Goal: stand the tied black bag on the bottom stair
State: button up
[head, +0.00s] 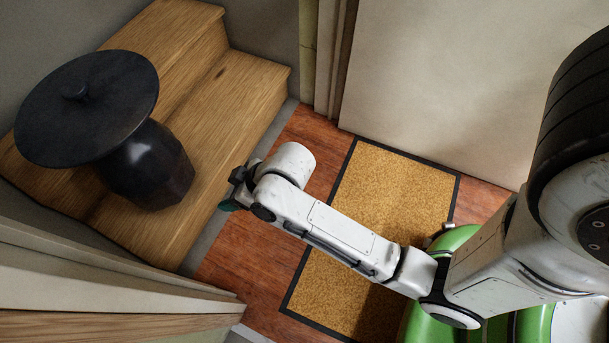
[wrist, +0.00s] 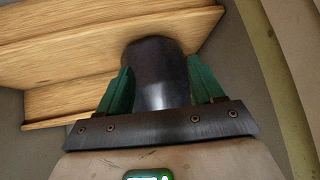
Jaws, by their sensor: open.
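The black thing (head: 150,165) has a dark, glossy, faceted body under a wide, flat black disc (head: 100,95) with a small knob. It looks more like a lidded urn than a bag; no tie is clear. It stands upright on the lower visible wooden stair (head: 235,90). My gripper (head: 234,198) is open at the stair's front edge, to the right of the body and apart from it. In the wrist view, the dark body (wrist: 160,70) shows between and beyond the two green fingers. The fingers' contact with it cannot be told there.
A higher wooden step (head: 180,25) rises behind. A tan mat (head: 395,190) with a dark border lies on the reddish wood floor (head: 230,265). A pale panel (head: 450,70) stands at the back right. Pale trim (head: 90,275) runs close at the lower left.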

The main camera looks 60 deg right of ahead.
jog(key=s+d+m+g+h, duration=0.1)
jog(key=s+d+g, duration=0.2)
jog(key=s, duration=0.6)
jog(key=s+d+m+g+h, duration=0.1)
jog(key=s+d+g, duration=0.2)
jog(key=s, duration=0.7)
jog(key=shift+s+d+f+g+h, duration=0.15)
jog(key=shift+g+h, duration=0.15)
jog(key=shift+g, duration=0.2)
